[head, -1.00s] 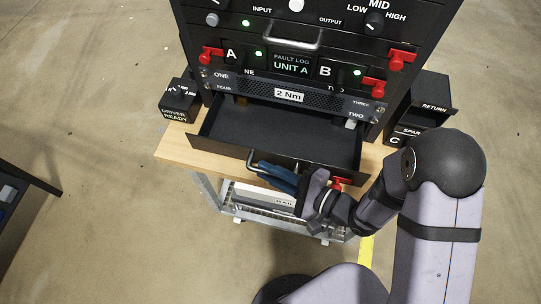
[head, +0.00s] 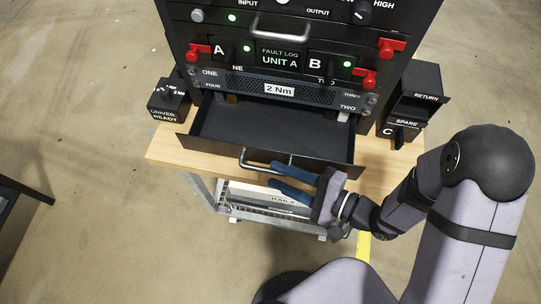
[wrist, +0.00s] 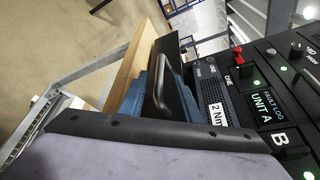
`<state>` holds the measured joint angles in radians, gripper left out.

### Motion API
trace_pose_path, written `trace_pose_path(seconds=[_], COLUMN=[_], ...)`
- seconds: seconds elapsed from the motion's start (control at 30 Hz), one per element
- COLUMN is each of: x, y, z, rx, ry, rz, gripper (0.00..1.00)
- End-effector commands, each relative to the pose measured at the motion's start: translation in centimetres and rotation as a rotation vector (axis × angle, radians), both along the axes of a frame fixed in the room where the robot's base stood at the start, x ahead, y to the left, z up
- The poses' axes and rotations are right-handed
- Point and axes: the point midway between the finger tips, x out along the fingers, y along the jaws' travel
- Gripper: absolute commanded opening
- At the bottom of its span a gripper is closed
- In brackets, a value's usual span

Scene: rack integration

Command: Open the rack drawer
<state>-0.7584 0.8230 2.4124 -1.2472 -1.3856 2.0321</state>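The rack drawer (head: 215,146) is pulled out from the bottom of the black rack, and its dark inside shows empty. Its grey bar handle (head: 246,162) is on the front panel; it also shows in the wrist view (wrist: 160,88). My gripper (head: 270,173) is in front of the drawer, with its two blue fingers spread apart. The fingertips are close to the handle, one on either side of it in the wrist view. Part of the handle is hidden behind a finger, so I cannot tell whether they touch.
The rack (head: 280,75) stands on a wooden bench (head: 165,155). A "DRIVER READY" box (head: 168,101) is at left, and "RETURN" and "SPARE" bins (head: 417,95) are at right. A dark table (head: 18,200) is at far left. The floor in front is clear.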

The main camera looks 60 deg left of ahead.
Motion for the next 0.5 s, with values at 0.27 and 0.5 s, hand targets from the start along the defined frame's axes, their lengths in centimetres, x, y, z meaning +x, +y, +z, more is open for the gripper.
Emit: trace_pose_path(seconds=[0.27, 0.5], x=[0.8, 0.8], y=[-1.6, -1.7], z=[0.4, 0.4], rx=[-0.001, 0.000], ry=[-0.001, 0.000], rz=[0.000, 0.001], gripper=[0.30, 0.30])
